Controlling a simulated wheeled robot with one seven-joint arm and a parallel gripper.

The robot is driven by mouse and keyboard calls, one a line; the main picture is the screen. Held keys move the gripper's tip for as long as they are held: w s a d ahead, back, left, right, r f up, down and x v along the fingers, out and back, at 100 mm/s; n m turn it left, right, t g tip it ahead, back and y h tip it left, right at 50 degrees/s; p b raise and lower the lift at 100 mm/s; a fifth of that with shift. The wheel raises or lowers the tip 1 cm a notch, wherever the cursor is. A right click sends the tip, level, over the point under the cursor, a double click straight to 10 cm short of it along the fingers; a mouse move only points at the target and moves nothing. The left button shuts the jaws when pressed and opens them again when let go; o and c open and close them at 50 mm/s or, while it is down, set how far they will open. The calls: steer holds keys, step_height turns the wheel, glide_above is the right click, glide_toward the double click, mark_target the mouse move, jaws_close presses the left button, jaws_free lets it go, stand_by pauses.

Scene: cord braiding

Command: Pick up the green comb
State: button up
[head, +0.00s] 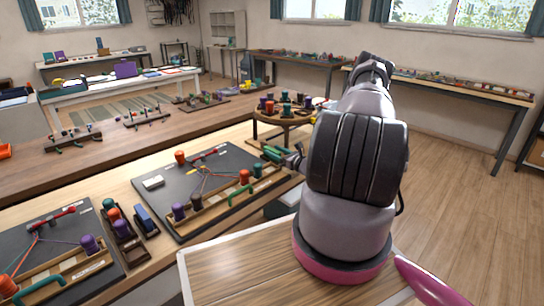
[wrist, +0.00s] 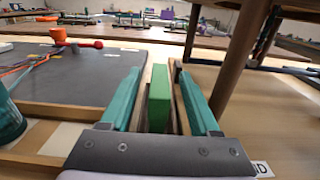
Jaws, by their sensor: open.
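A green upright slab, which I take to be the green comb (wrist: 159,98), stands in a narrow wooden holder (wrist: 174,112) in the wrist view. My gripper (wrist: 160,76) is open. Its two teal fingers are on either side of the slab and the holder, with a gap showing on each side. In the head view my gripper (head: 276,152) is by the far right corner of the dark braiding board (head: 215,172), and my arm hides part of the area. I cannot make out the slab clearly there.
A round table (head: 285,115) with several spools stands just beyond my gripper; a brown leg (wrist: 241,55) rises close to the right finger in the wrist view. A teal spool (wrist: 8,118) is at the left. A second board (head: 60,248) lies front left.

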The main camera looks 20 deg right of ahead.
steer(key=shift+x, duration=0.9)
jaws_close()
